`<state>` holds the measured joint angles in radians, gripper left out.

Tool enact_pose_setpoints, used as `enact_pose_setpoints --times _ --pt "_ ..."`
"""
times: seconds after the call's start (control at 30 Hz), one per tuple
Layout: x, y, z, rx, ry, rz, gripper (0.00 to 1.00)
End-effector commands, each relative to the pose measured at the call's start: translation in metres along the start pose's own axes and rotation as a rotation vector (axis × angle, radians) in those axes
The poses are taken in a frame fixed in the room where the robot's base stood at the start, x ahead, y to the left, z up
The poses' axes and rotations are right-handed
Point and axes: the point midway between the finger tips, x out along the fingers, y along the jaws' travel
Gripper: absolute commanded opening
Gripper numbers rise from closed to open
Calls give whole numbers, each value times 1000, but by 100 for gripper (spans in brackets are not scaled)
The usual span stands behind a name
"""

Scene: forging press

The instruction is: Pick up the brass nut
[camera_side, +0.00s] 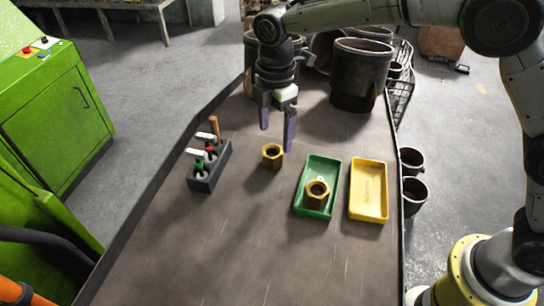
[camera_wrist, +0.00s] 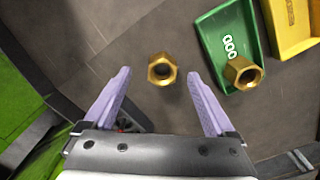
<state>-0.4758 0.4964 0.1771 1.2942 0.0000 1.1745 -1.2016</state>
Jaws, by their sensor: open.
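A brass nut (camera_side: 272,156) lies on the table left of the green tray. It also shows in the wrist view (camera_wrist: 162,69), beyond and between my fingertips. A second brass nut (camera_side: 316,193) sits in the green tray (camera_side: 303,209); it shows in the wrist view too (camera_wrist: 243,73). My gripper (camera_side: 277,136) is open and empty, pointing down above the table close to the loose nut. In the wrist view its two pale purple fingers (camera_wrist: 160,76) are spread wide. I see no contact with either nut.
An empty yellow tray (camera_side: 368,214) lies right of the green one. A dark holder (camera_side: 205,183) with several handled tools stands at the left. Large dark metal pots (camera_side: 360,75) stand at the back. The front of the table (camera_side: 240,250) is clear.

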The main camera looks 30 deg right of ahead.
Motion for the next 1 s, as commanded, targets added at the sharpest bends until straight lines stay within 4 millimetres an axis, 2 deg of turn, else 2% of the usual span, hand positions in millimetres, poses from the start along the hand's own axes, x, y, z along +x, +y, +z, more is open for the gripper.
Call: enact_pose_setpoints --times 0.17,0.5,0.77,0.8,0.87,1.0 --pt "12 -2 -1 0 -1 -3 90" --pt "54 -5 -6 1 -1 -1 90" --pt "56 -5 -6 1 0 0 90" --pt "56 -5 -7 1 0 0 88" --pt "56 -5 -6 1 0 0 77" --pt "56 -5 -7 1 0 0 52"
